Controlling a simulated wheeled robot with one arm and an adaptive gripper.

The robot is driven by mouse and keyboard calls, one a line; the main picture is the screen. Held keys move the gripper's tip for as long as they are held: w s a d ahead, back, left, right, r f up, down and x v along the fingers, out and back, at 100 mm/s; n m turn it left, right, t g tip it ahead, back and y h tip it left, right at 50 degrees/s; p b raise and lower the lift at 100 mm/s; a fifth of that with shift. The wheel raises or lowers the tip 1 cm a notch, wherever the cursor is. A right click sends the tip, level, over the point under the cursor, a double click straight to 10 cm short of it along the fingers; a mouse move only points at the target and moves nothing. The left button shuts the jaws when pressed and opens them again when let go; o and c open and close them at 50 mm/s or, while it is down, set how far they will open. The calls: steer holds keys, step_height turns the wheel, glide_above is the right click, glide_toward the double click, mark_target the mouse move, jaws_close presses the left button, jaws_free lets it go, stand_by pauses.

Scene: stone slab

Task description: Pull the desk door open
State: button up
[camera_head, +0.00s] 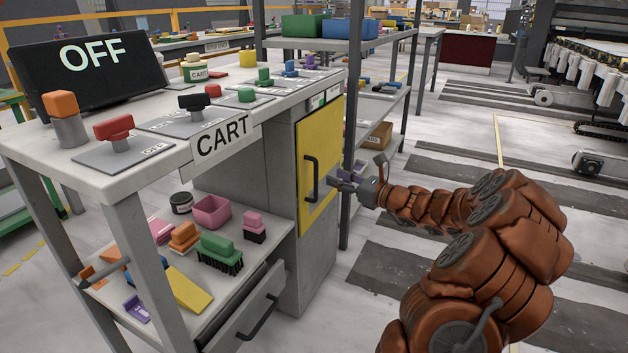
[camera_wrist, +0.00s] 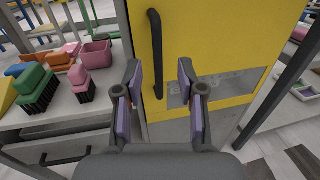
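The desk door is a yellow panel (camera_head: 320,164) on the right end of the grey desk, with a black vertical bar handle (camera_head: 310,178). It looks closed. In the wrist view, the yellow door (camera_wrist: 215,50) fills the upper middle and right, and the black handle (camera_wrist: 156,55) stands left of centre. My gripper (camera_head: 335,182) is just right of the handle in the head view. In the wrist view, my gripper (camera_wrist: 158,82) has its two purple-padded fingers spread apart. The handle's lower part shows in the gap between the fingertips. Contact with the handle cannot be told.
The desk top (camera_head: 150,165) holds coloured knobs, a CART sign (camera_head: 223,138) and an OFF screen (camera_head: 88,60). Brushes and a pink box (camera_head: 211,211) lie on the lower shelf. A dark shelf post (camera_head: 352,120) stands close beside the door.

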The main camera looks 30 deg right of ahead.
mark_target(317, 172)
steer(key=x, duration=0.2)
steer(key=b+x, duration=0.1)
steer(key=x, duration=0.1)
steer(key=b+x, duration=0.1)
steer(key=x, duration=0.1)
steer(key=shift+w+a+f, duration=0.15)
steer(key=shift+w+a, duration=0.1)
steer(key=shift+a, duration=0.2)
steer(key=shift+w+a+b, duration=0.15)
steer(key=shift+w+b, duration=0.2)
steer(key=shift+w, duration=0.25)
steer(key=shift+c, duration=0.2)
jaws_close()
